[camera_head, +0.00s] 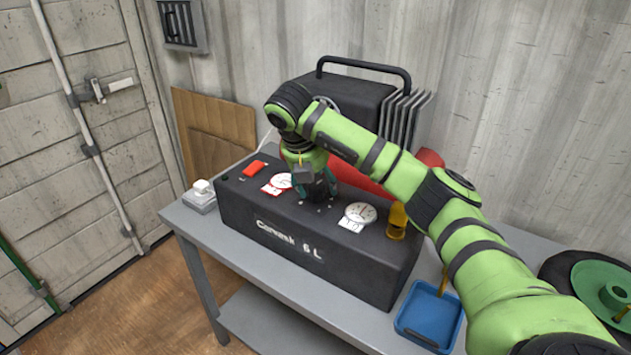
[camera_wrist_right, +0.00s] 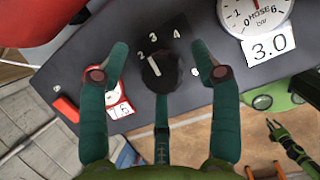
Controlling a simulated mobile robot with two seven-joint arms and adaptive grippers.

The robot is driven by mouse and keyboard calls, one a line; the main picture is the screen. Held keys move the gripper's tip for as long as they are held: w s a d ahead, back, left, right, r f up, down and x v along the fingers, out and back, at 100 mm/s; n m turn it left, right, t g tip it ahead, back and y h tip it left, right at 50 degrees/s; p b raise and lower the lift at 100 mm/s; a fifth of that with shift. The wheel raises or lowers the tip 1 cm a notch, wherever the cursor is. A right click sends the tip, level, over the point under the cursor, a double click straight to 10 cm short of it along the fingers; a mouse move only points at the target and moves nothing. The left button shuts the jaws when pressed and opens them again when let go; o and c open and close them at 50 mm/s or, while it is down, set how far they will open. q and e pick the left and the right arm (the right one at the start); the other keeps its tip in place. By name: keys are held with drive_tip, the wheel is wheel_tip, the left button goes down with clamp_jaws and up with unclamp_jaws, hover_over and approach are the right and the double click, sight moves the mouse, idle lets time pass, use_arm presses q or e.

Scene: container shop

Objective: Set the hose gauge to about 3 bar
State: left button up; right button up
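The black compressor (camera_head: 300,255) stands on a grey table. The white hose gauge (camera_head: 360,212) is on its top at the right; it also shows in the right wrist view (camera_wrist_right: 258,14), cut by the upper edge, above a card reading 3.0 (camera_wrist_right: 268,46). I cannot read its needle surely. The black knob (camera_wrist_right: 160,72) has a white line pointing up, slightly left, between 2 and 3 on its scale. My right gripper (camera_wrist_right: 160,75) is open over the knob, fingers on both sides and apart from it. A small green and black gripper (camera_wrist_right: 285,140), seemingly my left, shows lower right.
A second gauge (camera_head: 282,181) with a red card and a red switch (camera_head: 254,168) lie left of the knob. A brass-coloured fitting (camera_head: 397,222) stands right of the hose gauge. A blue tray (camera_head: 428,315) and a green reel (camera_head: 605,288) are farther right.

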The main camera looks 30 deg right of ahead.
drive_tip(key=shift+a, duration=0.1)
drive_tip(key=shift+a+r, duration=0.1)
drive_tip(key=v, duration=1.1)
drive_tip(key=shift+r, duration=0.4)
